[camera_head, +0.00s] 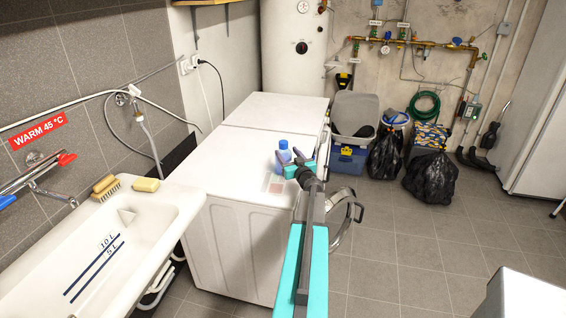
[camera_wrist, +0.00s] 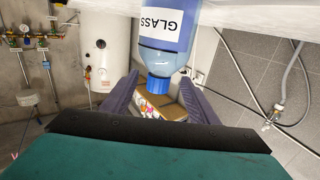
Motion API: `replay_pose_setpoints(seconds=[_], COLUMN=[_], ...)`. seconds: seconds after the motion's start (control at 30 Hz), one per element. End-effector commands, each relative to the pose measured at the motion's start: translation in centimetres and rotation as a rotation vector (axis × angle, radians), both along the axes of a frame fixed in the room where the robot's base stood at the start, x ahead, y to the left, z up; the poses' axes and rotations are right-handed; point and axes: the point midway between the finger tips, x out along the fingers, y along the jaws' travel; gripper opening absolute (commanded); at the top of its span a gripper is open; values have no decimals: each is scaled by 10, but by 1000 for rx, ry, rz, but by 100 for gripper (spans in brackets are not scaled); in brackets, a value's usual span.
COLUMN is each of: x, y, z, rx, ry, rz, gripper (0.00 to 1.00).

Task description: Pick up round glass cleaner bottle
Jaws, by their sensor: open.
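The glass cleaner bottle (camera_head: 283,148) is blue with a blue cap and stands upright on the white washing machine top (camera_head: 235,160). In the wrist view, which is upside down, the bottle (camera_wrist: 172,42) shows a white label reading GLASS. My gripper (camera_head: 290,158) is just above the machine top, right by the bottle and partly in front of it. In the wrist view my open gripper (camera_wrist: 160,80) has one purple finger on each side of the bottle's cap. I cannot tell whether either finger touches it.
A sink (camera_head: 120,230) with a brush (camera_head: 105,187) and a yellow sponge (camera_head: 146,185) is at the left. A flat card (camera_head: 275,185) lies on the machine near its front edge. Black bags (camera_head: 432,178) and a bin (camera_head: 354,115) stand behind right. The floor at right is mostly clear.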

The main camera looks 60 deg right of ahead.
Motion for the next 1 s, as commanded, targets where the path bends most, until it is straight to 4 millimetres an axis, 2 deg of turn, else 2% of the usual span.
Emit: replay_pose_setpoints(seconds=[0.37, 1.0], x=[3, 41], y=[-2, -30], z=[0, -3], rx=[0, 0], ry=[0, 0], rz=[1, 2], gripper=[54, 54])
